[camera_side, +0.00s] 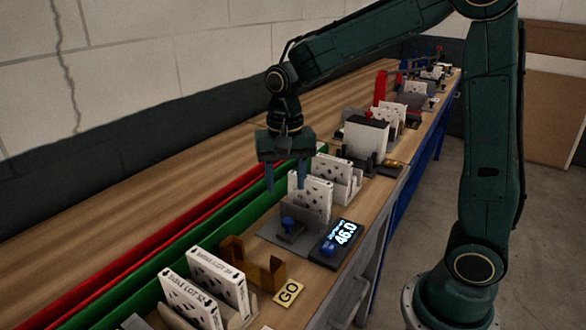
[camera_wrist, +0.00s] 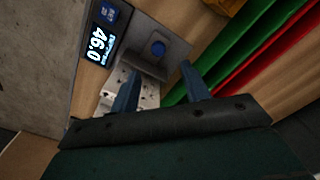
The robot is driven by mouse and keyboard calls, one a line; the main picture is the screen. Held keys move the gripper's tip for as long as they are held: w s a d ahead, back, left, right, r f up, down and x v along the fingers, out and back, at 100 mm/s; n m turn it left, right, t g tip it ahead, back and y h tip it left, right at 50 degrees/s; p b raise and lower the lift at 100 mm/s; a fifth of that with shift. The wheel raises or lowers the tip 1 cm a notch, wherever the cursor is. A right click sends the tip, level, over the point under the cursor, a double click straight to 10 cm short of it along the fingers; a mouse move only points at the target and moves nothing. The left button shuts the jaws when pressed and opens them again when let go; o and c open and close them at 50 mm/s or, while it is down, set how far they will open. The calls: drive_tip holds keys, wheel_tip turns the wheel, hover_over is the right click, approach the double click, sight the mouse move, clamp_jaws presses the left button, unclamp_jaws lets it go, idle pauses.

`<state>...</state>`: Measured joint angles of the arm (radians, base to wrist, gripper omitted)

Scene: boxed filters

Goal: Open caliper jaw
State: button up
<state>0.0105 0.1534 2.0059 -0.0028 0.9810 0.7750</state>
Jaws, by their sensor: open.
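The caliper is a grey plate (camera_side: 270,236) with a low upright jaw block and a blue knob (camera_side: 288,223). Its dark display (camera_side: 340,238) reads 46.0. The blue knob (camera_wrist: 158,48) and the display (camera_wrist: 99,42) also show in the wrist view. My gripper (camera_side: 287,182) is open and empty, pointing down above the bench beside a white patterned filter box (camera_side: 316,198) just beyond the caliper. In the wrist view my fingers (camera_wrist: 159,78) stand apart, with the knob ahead of them. The left finger partly covers the white box (camera_wrist: 113,88).
A brown bracket (camera_side: 258,270), a yellow GO plate (camera_side: 289,291) and two boxes (camera_side: 218,281) stand nearer the camera. More boxes and fixtures line the bench beyond. Green (camera_side: 130,283) and red (camera_side: 110,269) troughs run alongside. The wooden bench by the wall is clear.

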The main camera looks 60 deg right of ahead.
wheel_tip(320, 180, up, 4)
drive_tip(key=shift+r, duration=0.1)
idle(0.5)
drive_tip(key=s+r+n+t, duration=0.3)
drive_tip(key=s+n, duration=0.6)
drive_tip(key=s, duration=0.9)
drive_tip(key=t, duration=0.2)
drive_tip(key=shift+s+a+r+t, duration=0.15)
drive_tip(key=shift+r+t, duration=0.05)
drive_tip(key=shift+t, duration=0.1)
